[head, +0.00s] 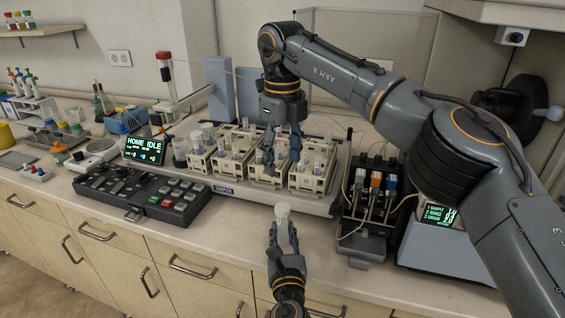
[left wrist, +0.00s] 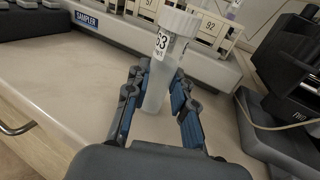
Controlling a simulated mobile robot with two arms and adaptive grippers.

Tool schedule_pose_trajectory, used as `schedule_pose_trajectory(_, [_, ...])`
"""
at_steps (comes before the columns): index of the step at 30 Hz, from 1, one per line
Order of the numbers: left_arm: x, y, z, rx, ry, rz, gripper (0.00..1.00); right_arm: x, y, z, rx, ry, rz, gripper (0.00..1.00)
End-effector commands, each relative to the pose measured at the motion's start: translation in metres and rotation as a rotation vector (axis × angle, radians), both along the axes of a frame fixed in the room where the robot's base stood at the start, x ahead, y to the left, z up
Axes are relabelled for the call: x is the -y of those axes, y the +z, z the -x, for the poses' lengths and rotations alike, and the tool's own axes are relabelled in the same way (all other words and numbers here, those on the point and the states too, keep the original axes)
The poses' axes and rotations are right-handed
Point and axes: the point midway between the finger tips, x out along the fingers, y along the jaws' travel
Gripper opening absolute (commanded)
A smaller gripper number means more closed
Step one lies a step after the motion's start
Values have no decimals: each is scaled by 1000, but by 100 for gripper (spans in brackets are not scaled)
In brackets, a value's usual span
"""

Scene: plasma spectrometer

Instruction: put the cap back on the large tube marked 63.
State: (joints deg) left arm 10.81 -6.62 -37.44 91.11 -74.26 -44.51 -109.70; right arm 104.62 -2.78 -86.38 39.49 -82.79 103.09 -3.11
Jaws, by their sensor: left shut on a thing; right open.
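My left gripper (head: 283,240) is shut on the large tube marked 63 and holds it near upright in front of the sampler. In the left wrist view the translucent tube (left wrist: 157,88) stands between the fingers, with its white 63 label (left wrist: 161,43) near the top. A white ribbed cap (left wrist: 178,22) sits on top of the tube; it also shows in the head view (head: 282,211). I cannot tell how firmly it is seated. My right gripper (head: 282,158) is open and points down over the sampler racks, behind and above the tube, apart from the cap.
Behind the tube, the sampler (head: 228,187) carries several cream racks (head: 307,183) of tubes. A black pump unit (head: 364,222) stands to the right. A keypad console (head: 135,198) lies to the left. The counter's front strip (head: 225,225) is clear.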

Motion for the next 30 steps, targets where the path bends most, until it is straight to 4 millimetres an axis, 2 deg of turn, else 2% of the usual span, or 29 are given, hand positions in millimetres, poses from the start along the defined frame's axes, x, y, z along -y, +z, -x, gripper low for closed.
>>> schedule_pose_trajectory(3, [0,0,0,0,0,0,0,0,0,0,0,0,0,58])
schedule_pose_trajectory(4, [0,0,0,0,0,0,28,0,0,0,0,0,0,58])
schedule_pose_trajectory(7, [0,0,0,0,0,0,49,0,0,0,0,0,0,58])
schedule_pose_trajectory(8, [0,0,0,0,0,0,51,0,-1,0,0,0,0,58])
schedule_pose_trajectory(16, [0,0,0,0,0,0,51,0,-1,0,0,0,0,58])
schedule_pose_trajectory(20, [1,-1,8,-2,0,0,51,0,-1,0,0,0,0,58])
schedule_pose_trajectory(23, [2,-1,24,-2,-2,0,51,0,-1,0,0,0,0,58])
schedule_pose_trajectory(30, [6,-2,76,-4,-1,0,51,0,-1,0,0,0,0,58])
